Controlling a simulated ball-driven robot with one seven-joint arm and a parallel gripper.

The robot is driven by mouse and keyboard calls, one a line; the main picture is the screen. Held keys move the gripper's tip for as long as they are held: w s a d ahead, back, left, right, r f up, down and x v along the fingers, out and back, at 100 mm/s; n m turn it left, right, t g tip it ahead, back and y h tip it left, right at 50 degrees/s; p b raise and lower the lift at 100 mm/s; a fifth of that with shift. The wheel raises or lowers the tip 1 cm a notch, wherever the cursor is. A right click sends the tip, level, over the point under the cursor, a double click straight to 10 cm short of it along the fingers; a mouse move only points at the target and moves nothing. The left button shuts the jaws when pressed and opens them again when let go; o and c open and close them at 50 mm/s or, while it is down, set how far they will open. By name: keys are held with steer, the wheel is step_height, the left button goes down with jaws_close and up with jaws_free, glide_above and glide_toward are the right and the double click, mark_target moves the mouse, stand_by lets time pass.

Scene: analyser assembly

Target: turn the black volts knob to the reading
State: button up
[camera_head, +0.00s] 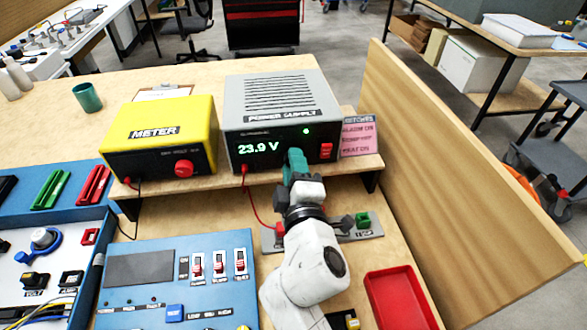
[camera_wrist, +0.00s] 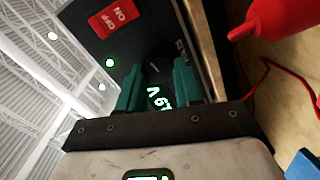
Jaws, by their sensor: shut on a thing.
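The grey power supply (camera_head: 280,108) stands on the wooden shelf. Its green display (camera_head: 258,149) reads 23.9 V. My gripper (camera_head: 294,163) reaches the front panel to the right of the display and hides the knob in the head view. In the wrist view the black volts knob (camera_wrist: 156,66) shows between the two green fingers of my gripper (camera_wrist: 158,76), which are shut on it. A white mark shows on the knob's dark face. Part of the display (camera_wrist: 158,97) shows between the fingers.
A red on/off switch (camera_head: 326,151) is right of my gripper; a green lamp (camera_head: 306,131) is lit. A yellow meter (camera_head: 160,135) stands left. A pink notes card (camera_head: 358,135) stands right. A red cable (camera_head: 250,200) hangs below. A red tray (camera_head: 398,298) lies at front right.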

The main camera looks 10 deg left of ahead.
steer(key=shift+d+f, duration=0.1)
steer(key=shift+f, duration=0.05)
steer(key=o, duration=1)
steer(key=shift+o, duration=0.2)
steer(key=v, duration=1)
steer(key=shift+s, duration=0.35)
